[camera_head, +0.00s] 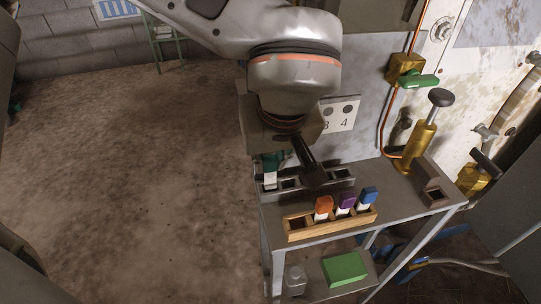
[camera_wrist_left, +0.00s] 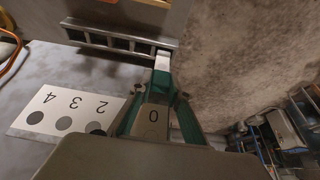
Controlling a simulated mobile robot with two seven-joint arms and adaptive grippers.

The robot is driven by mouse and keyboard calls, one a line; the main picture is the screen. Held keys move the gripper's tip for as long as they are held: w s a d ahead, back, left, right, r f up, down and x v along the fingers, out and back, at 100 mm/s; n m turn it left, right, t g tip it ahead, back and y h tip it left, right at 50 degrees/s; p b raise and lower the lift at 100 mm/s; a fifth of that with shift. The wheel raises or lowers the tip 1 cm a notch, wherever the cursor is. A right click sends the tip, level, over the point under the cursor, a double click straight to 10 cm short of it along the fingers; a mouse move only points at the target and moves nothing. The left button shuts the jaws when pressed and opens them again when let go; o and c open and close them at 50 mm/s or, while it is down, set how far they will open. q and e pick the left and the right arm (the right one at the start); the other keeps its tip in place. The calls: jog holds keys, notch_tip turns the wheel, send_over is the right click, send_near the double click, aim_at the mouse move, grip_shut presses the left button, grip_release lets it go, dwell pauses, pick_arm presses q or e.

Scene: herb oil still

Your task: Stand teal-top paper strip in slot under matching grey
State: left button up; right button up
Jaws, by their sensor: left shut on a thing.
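My left gripper (camera_head: 272,163) points down at the left end of the grey slotted rack (camera_head: 343,183). In the left wrist view, its fingers (camera_wrist_left: 162,78) are closed together on the teal-top paper strip (camera_wrist_left: 163,60). The strip's white lower part also shows in the head view (camera_head: 270,181), at the rack's left end. Whether its foot is inside a slot or just above it I cannot tell. A white card (camera_head: 342,114) with numbers and grey dots stands behind the rack. It also shows in the left wrist view (camera_wrist_left: 62,115), partly hidden by the gripper. My right gripper is out of view.
A wooden rack (camera_head: 300,236) in front holds orange-top (camera_head: 323,206), purple-top (camera_head: 346,203) and blue-top (camera_head: 368,198) strips; its left slot is empty. A brass cylinder (camera_head: 422,137) stands at the right. A green block (camera_head: 345,268) and a glass jar (camera_head: 295,280) are on the lower shelf.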

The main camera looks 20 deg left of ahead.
pick_arm(q)
jog(key=shift+f, duration=0.4)
jog(key=shift+f+b, duration=0.3)
jog(key=shift+f, duration=0.4)
jog(key=o, duration=1)
jog(key=shift+o, duration=0.2)
